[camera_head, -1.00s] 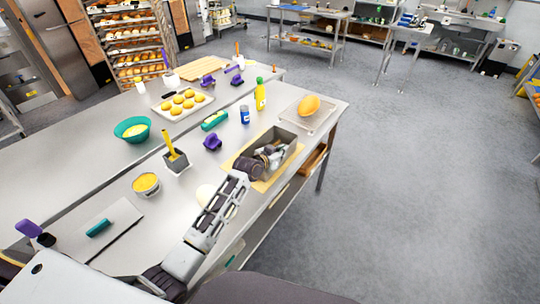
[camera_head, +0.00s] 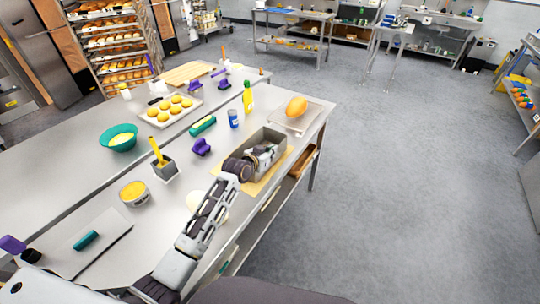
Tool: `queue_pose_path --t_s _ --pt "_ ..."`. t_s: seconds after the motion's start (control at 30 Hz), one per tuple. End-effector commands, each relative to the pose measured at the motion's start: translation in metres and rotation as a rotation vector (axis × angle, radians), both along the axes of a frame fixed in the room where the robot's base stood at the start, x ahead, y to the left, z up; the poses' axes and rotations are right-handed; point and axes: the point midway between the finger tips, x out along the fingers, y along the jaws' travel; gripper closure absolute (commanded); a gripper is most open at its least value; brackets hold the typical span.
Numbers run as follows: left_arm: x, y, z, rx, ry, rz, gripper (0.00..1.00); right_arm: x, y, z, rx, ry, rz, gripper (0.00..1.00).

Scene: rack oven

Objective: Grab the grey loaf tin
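The grey loaf tin (camera_head: 270,133) is an open rectangular tin near the right edge of the steel table, on a yellowish board (camera_head: 252,188). My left arm comes in from the lower left. My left gripper (camera_head: 264,155) is at the tin, its fingers over or inside the near part of the opening. The gripper covers much of the tin's near end. Whether the fingers touch a wall of the tin, and how far apart they are, cannot be made out. My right gripper is not in view.
A tray with a yellow-orange loaf (camera_head: 296,107) lies just beyond the tin. A yellow bottle (camera_head: 247,98), a blue can (camera_head: 233,118) and a purple item (camera_head: 201,147) stand to the left. Open floor lies right of the table.

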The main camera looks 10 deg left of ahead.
Motion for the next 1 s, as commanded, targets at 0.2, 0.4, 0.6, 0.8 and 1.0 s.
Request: queue_pose_path --t_s 0.2,0.4,0.6,0.8,1.0 --pt "0.001 0.000 0.031 0.000 -0.011 -0.001 1.00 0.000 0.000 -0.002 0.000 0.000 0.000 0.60" --pt "0.001 0.000 0.059 0.001 -0.010 -0.001 1.00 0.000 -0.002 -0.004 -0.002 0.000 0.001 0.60" --pt "0.001 0.000 0.081 0.000 -0.009 0.000 1.00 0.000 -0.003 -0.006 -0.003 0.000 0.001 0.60" --pt "0.001 0.000 0.090 0.001 -0.007 0.000 1.00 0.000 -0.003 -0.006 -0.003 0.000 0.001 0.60" --pt "0.001 0.000 0.090 0.001 -0.007 0.000 1.00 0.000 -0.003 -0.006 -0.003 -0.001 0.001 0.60"
